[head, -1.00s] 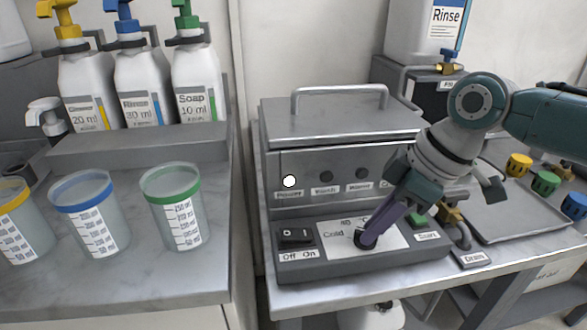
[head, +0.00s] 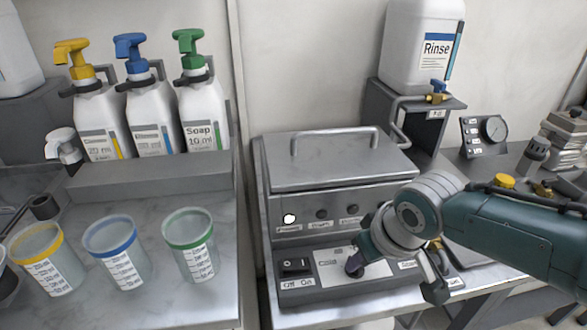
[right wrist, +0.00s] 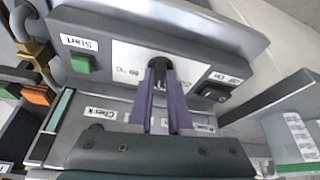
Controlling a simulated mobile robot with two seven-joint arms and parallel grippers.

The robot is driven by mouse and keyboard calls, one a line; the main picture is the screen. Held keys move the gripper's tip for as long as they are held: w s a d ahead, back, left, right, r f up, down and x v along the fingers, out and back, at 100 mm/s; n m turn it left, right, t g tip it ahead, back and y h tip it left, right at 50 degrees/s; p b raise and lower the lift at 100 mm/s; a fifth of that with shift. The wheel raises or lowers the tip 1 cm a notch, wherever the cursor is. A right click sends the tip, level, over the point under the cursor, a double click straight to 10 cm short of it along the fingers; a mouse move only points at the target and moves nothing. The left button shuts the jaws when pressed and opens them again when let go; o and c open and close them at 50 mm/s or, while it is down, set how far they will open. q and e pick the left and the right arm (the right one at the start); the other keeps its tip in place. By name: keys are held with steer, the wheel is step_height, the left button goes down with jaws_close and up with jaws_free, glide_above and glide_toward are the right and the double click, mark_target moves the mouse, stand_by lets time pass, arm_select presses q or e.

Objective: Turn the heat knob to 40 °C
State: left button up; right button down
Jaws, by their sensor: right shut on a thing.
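The heat knob is a small dark knob on a white dial plate (head: 334,262) on the front panel of the grey metal machine (head: 330,160). My right gripper (head: 355,266) reaches it from the right, and its purple fingers are shut on the knob. In the right wrist view the dark knob (right wrist: 158,65) shows between the two fingertips (right wrist: 159,75). Some scale print with "°C" shows beside it, but the knob's pointer is hidden or too small to read. My left gripper is not in view.
An Off/On rocker switch (head: 296,266) sits left of the dial. A green start button (right wrist: 84,64) sits on its other side. One indicator lamp (head: 289,218) glows white. Measuring cups and pump bottles stand on the left counter. A Rinse canister (head: 420,50) stands at the back right.

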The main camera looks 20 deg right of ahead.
steer(key=shift+a+m+h+p, duration=0.15)
steer(key=shift+m+h+p, duration=0.25)
steer(key=shift+m, duration=0.6)
steer(key=c, duration=0.8)
jaws_free()
steer(key=shift+c, duration=0.2)
steer(key=shift+s+r+p, duration=0.1)
steer(key=shift+r+p, duration=0.3)
steer(key=shift+r, duration=0.1)
steer(key=p+v, duration=0.5)
steer(key=v, duration=0.3)
steer(key=shift+s+r, duration=0.2)
steer(key=shift+r, duration=0.2)
